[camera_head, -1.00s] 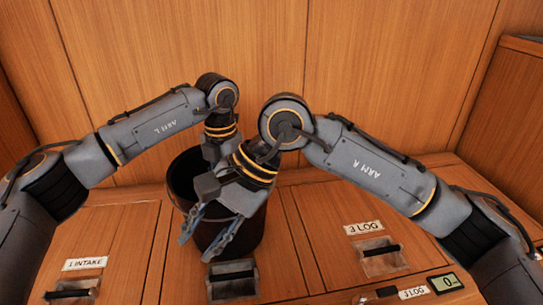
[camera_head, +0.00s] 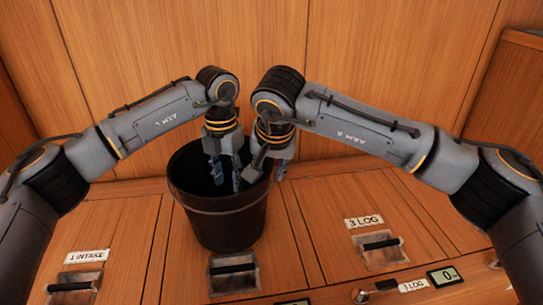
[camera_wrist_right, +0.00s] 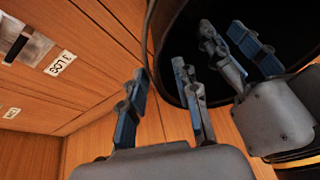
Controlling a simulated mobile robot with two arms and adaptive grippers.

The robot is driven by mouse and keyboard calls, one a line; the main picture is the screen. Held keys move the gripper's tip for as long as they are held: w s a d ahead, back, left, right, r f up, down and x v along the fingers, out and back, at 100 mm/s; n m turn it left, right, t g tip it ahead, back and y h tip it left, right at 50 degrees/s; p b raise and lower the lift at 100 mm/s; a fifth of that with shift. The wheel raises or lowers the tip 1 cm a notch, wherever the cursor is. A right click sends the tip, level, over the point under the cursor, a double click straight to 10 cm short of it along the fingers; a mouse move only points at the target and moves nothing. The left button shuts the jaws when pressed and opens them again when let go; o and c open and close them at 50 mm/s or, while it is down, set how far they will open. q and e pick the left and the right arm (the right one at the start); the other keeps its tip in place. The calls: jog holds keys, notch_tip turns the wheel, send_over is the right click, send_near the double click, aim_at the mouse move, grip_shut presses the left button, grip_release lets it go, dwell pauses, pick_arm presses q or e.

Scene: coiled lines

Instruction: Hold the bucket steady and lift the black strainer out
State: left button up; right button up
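The dark bucket (camera_head: 228,225) stands upright on the wooden surface. My right gripper (camera_head: 266,179) is at its right rim, fingers apart, one on the inner side and one outside. In the right wrist view, the right gripper's spread fingers (camera_wrist_right: 160,88) show near the bucket's rim (camera_wrist_right: 150,45); contact cannot be told. My left gripper (camera_head: 227,180) points down into the bucket's mouth with its fingers apart; they also show against the dark interior in the right wrist view (camera_wrist_right: 234,45). The black strainer cannot be made out in the dark interior.
Wooden panels rise close behind the bucket. A label reading 3 LOG (camera_head: 364,222) and a recessed handle (camera_head: 380,246) are at the right. A 1 INTAKE label (camera_head: 87,256) is at the left, and another handle (camera_head: 233,272) is in front of the bucket. A small display (camera_head: 446,278) is at lower right.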

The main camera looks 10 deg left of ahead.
jog(key=x, duration=0.6)
jog(key=shift+w+a+f, duration=0.1)
jog(key=shift+f, duration=0.15)
grip_shut()
